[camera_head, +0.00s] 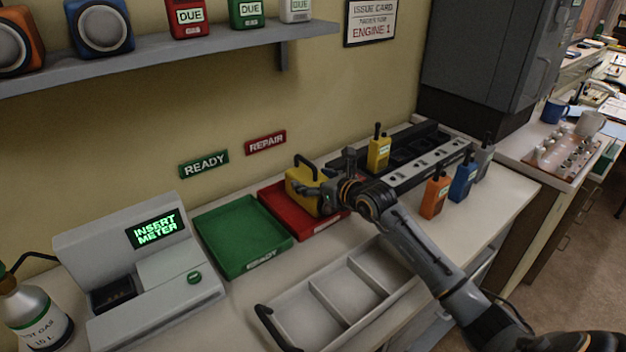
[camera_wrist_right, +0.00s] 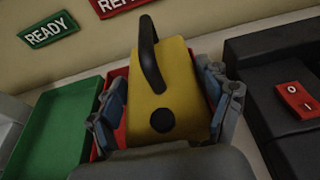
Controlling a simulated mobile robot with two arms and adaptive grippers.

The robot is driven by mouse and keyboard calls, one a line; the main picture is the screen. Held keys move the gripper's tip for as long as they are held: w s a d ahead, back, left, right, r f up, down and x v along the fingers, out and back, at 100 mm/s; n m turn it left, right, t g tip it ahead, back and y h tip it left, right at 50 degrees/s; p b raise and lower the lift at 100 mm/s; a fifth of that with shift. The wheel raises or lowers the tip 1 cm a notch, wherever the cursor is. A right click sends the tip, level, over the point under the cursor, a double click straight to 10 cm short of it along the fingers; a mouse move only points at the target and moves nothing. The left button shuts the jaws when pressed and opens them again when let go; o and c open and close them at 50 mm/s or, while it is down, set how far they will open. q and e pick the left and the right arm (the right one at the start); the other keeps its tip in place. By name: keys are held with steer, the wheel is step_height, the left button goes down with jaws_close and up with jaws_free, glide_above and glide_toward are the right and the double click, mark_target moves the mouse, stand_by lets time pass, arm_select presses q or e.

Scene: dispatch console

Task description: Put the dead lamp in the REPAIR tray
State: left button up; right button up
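The yellow lamp (camera_head: 303,190), with a black handle on top, is at the red REPAIR tray (camera_head: 318,225), towards its back. The tray's red surface shows around it in the right wrist view. My right gripper (camera_head: 328,190) reaches in from the right and has its fingers on both sides of the lamp (camera_wrist_right: 170,90). Its fingertips look to be against the lamp's sides. The lamp's underside is hidden, so I cannot tell whether it rests on the tray floor. My left gripper is not in view.
The empty green READY tray (camera_head: 242,235) lies left of the red tray. A grey meter tester (camera_head: 130,265) stands further left. A divided grey tray (camera_head: 340,300) lies in front.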

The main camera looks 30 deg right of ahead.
steer(key=shift+o, duration=0.8)
steer(key=shift+r, duration=0.1)
steer(key=b+v, duration=0.2)
steer(key=v, duration=1)
steer(key=shift+s, duration=0.1)
